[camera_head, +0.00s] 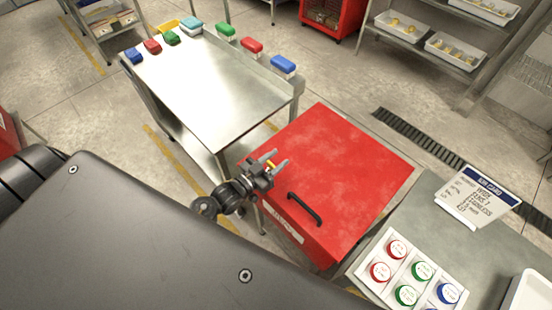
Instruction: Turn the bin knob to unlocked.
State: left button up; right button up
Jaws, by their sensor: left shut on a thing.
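The red bin (345,165) stands in the middle right, with a black handle (305,209) on its lid and a pale label on its front. My left gripper (277,162) is at the bin's left edge, beside the lid. Its two fingers are shut on a small yellow piece, the bin knob (270,166), which is mostly hidden between them. Which way the knob is turned cannot be told. My right gripper is not in view.
A steel table (205,85) with several coloured blocks along its edges stands behind left. A grey counter (430,215) at the right holds a card (478,197) and a panel of coloured round caps (392,262). A floor drain runs behind the bin.

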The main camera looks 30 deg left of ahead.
pick_arm(q)
jog(key=shift+n+y, duration=0.3)
jog(key=shift+y, duration=0.1)
jog(key=o, duration=1)
jog(key=b+v, duration=0.3)
jog(key=v, duration=0.7)
jog(key=shift+s+a, duration=0.15)
jog(key=shift+s, duration=0.2)
jog(key=shift+f, duration=0.15)
